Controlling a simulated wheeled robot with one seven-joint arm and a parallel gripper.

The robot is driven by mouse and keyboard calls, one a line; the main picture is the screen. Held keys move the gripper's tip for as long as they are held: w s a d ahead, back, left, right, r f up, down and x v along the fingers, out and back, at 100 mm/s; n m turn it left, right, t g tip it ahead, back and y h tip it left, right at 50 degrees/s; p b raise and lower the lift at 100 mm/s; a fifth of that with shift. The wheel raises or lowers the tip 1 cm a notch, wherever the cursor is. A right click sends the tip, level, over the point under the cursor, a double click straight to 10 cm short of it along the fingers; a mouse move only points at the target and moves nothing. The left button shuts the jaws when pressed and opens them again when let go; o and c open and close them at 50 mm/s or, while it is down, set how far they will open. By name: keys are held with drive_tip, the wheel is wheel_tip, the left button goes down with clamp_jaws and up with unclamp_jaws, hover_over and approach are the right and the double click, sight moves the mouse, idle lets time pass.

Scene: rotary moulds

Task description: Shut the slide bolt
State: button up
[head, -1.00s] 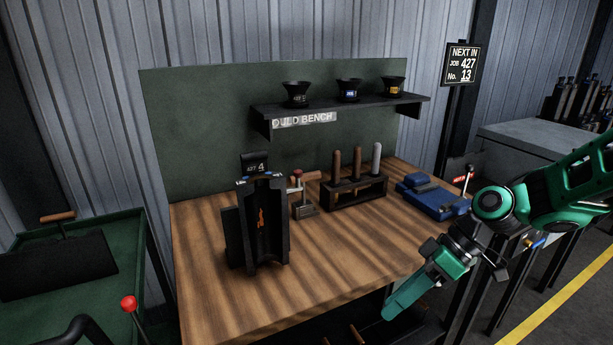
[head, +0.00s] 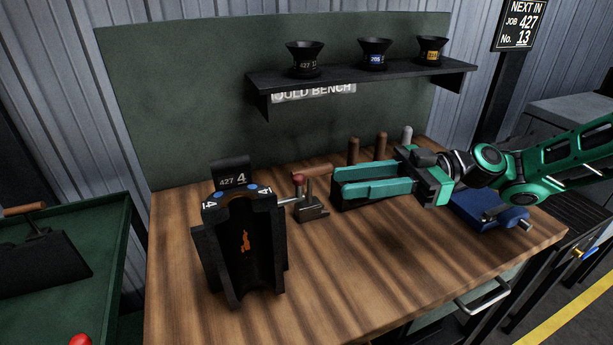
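A small grey metal fixture (head: 310,210) with a red-knobbed upright stands on the bench just right of the black mould (head: 244,240). It looks like the slide bolt; a short bright rod (head: 289,200) reaches from it toward the mould. I cannot tell whether the rod enters the mould or how far the bolt is slid. My gripper (head: 336,186) is over the bench to the right of the fixture, its long green fingers pointing left. The fingers are apart with a gap between them and hold nothing visible. They are apart from the red knob (head: 298,179).
Tool handles (head: 380,147) stand behind my gripper, their rack mostly hidden. A blue vise-like tool (head: 490,213) sits at right. A shelf (head: 360,78) with three black cups hangs above. A 427 4 tag (head: 231,175) stands behind the mould. The bench front (head: 380,270) is clear.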

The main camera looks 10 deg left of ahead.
sight(298, 188)
drive_tip(key=x, duration=0.9)
drive_tip(key=shift+s+a, duration=0.1)
drive_tip(key=shift+a, duration=0.3)
clamp_jaws()
